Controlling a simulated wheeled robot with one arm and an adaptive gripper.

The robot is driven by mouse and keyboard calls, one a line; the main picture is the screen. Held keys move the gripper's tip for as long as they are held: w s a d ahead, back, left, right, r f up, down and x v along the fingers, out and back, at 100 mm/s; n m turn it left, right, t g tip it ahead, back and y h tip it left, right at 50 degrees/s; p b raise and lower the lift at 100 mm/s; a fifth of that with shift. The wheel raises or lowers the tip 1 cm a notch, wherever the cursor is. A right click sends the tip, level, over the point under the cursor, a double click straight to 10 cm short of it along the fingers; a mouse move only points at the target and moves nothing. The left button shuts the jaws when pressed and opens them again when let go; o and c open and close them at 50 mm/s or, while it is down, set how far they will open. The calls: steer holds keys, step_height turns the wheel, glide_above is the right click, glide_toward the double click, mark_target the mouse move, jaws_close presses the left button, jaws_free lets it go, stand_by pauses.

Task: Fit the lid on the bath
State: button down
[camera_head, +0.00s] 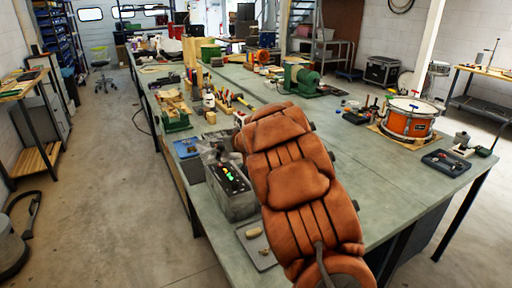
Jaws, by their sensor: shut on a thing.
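The bath (231,202) is a grey box near the bench's near left edge. My padded brown arm reaches up across the middle of the view and covers part of the bath's right side. A grey, partly see-through shape (213,153) shows at the bath's far end; I cannot tell if it is the lid.
A grey tray (252,247) with small pale pieces lies in front of the bath. A blue box (187,147) lies behind it. An orange drum (408,119) and a black tray (446,163) stand on the right. A green machine (300,79) stands farther back.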

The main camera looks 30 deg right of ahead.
steer(key=shift+n+y, duration=0.6)
steer(key=shift+y, duration=0.1)
steer(key=s+d, duration=0.2)
steer(key=d, duration=0.1)
steer(key=s+d+f, duration=0.1)
steer(key=s+d, duration=0.2)
steer(key=d, duration=0.1)
steer(key=s+d, duration=0.2)
steer(key=d, duration=0.1)
steer(key=shift+s+d+f, duration=0.15)
steer(key=shift+d+f, duration=0.05)
steer(key=shift+f, duration=0.2)
steer(key=shift+f+b, duration=0.1)
steer(key=shift+b, duration=0.2)
